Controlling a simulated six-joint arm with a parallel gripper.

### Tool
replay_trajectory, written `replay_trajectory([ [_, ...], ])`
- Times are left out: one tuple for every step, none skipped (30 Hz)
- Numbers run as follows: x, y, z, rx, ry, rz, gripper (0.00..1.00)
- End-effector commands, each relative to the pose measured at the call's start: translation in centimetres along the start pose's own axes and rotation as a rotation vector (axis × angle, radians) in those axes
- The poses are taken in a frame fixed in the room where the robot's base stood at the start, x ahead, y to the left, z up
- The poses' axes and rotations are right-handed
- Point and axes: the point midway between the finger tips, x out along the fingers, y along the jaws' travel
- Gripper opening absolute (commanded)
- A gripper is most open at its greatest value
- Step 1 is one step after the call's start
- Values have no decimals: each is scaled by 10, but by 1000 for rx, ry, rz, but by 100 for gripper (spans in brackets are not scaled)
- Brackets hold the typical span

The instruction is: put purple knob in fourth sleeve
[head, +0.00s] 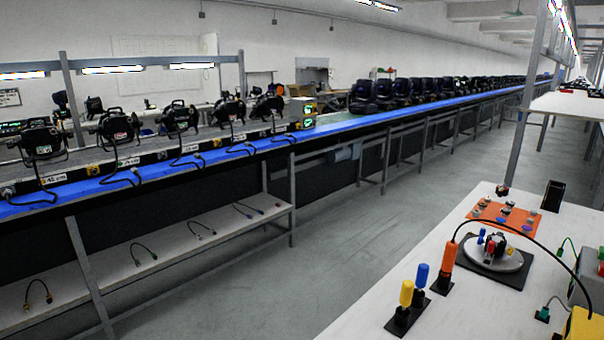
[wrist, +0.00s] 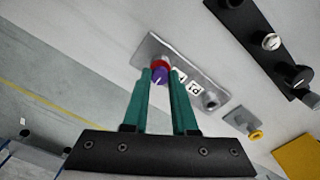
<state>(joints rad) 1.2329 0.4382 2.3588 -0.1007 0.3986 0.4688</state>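In the wrist view my gripper (wrist: 160,73) has two teal fingers. They stand against both sides of the purple knob (wrist: 160,77), which fills the gap near the fingertips and carries a white mark. A red round part (wrist: 160,64) shows just behind the knob. Both are over one end of a grey metal plate (wrist: 186,64) with small printed labels; one reads "rd". A round grey sleeve (wrist: 210,101) stands at the plate's other end. The fingers hide part of the plate between, so I cannot make out every sleeve. My gripper does not show in the head view.
In the wrist view, a black rail (wrist: 255,22) with several knobs lies upper right. A small plate with a yellow ring (wrist: 256,134) and a yellow block (wrist: 299,157) lie lower right. In the head view, a white bench (head: 375,318) holds upright coloured handles and an orange mat (head: 487,209).

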Motion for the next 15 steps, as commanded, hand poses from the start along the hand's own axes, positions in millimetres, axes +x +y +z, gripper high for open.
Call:
replay_trajectory([
  [0,0,0,0,0,0,0],
  [0,0,0,0,0,0,0],
  [0,0,0,0,0,0,0],
  [0,0,0,0,0,0,0],
  [0,0,0,0,0,0,0],
  [0,0,0,0,0,0,0],
  [0,0,0,0,0,0,0],
  [0,0,0,0,0,0,0],
  [-1,0,0,0,1,-1,0],
  [-3,0,0,0,1,-1,0],
  [-5,0,0,0,2,-1,0],
  [-8,0,0,0,2,-1,0],
  [-10,0,-1,0,2,-1,0],
  [-12,0,0,0,2,-1,0],
  [-15,0,0,0,2,-1,0],
])
